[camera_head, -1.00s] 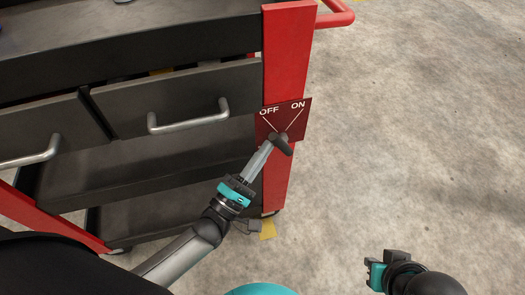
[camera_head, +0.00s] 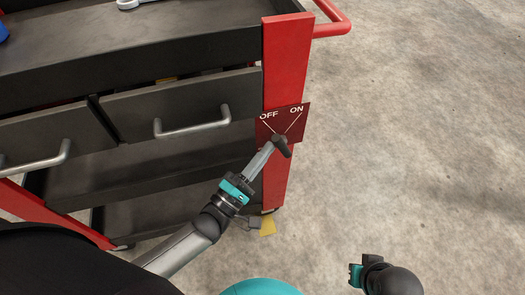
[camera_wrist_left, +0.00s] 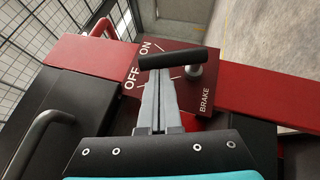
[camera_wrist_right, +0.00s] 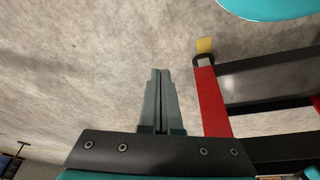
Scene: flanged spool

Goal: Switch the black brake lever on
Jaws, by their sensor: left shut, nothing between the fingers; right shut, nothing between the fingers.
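The black brake lever (camera_head: 281,146) sits on a dark red plate (camera_head: 296,118) marked OFF and ON, fixed to the cart's red corner post. In the left wrist view its black grip (camera_wrist_left: 178,58) lies across the picture, near a grey round pivot (camera_wrist_left: 196,76). I cannot tell which mark the lever points to. My left gripper (camera_head: 269,150) is shut and empty, its fingertips (camera_wrist_left: 156,80) right at the grip; whether they touch is unclear. My right gripper (camera_wrist_right: 159,72) is shut and empty, away from the cart, over the floor.
The cart has grey drawers with metal handles (camera_head: 192,128) left of the plate, an open lower shelf and a red push handle (camera_head: 331,20) at the top. A yellow patch (camera_head: 268,226) shows by the post's foot. The concrete floor (camera_head: 420,140) at the right is clear.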

